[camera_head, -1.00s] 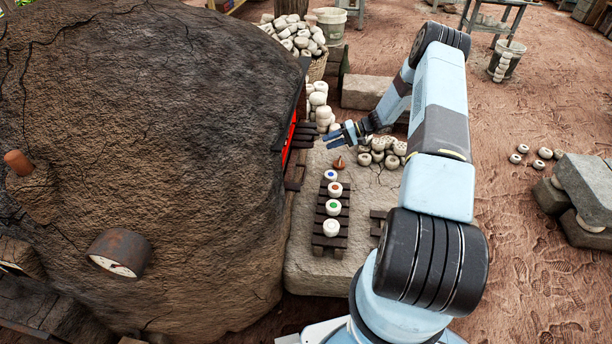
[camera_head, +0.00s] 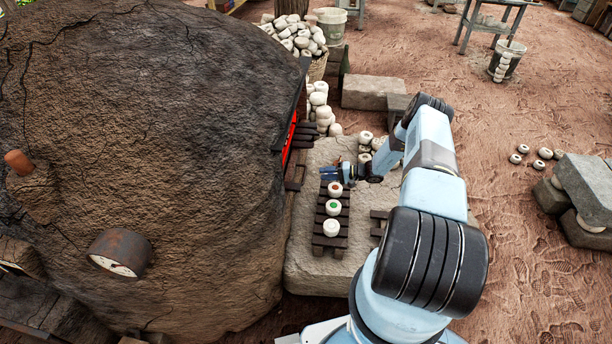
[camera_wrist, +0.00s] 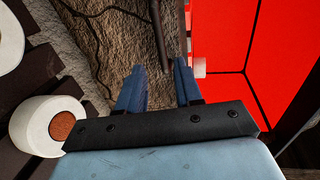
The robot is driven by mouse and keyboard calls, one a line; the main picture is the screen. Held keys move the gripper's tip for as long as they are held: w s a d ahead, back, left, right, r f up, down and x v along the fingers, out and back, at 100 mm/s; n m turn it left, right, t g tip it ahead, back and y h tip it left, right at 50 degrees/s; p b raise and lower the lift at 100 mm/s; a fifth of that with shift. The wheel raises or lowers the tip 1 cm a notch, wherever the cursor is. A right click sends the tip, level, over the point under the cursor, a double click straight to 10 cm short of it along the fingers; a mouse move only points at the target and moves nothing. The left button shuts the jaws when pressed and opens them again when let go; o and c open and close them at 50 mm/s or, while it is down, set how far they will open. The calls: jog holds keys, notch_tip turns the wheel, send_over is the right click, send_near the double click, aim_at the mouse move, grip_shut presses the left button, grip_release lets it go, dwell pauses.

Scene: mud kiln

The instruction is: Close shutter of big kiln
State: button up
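The big kiln (camera_head: 150,150) is a large brown mud dome filling the left of the head view. Its mouth faces right, and a thin strip of glowing red interior (camera_head: 288,142) shows, so it stands at least partly open. Dark slats (camera_head: 304,134) jut from the mouth; I cannot tell which part is the shutter. In the wrist view the red interior (camera_wrist: 235,45) fills the upper right. A thin dark rod (camera_wrist: 158,35) stands beyond the gap between my fingers. My gripper (camera_head: 326,174) is low beside the mouth; its blue fingers (camera_wrist: 158,80) are apart with nothing between them.
A dark slatted rack (camera_head: 344,226) with white round pieces (camera_head: 332,228) lies just below my gripper on a stone slab (camera_head: 306,262). One piece with a brown centre (camera_wrist: 50,124) is close at left in the wrist view. More white pieces (camera_head: 318,104) are stacked behind.

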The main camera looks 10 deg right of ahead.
aim_at(305, 174)
jog(key=x, duration=1)
jog(key=shift+s, duration=0.1)
grip_shut()
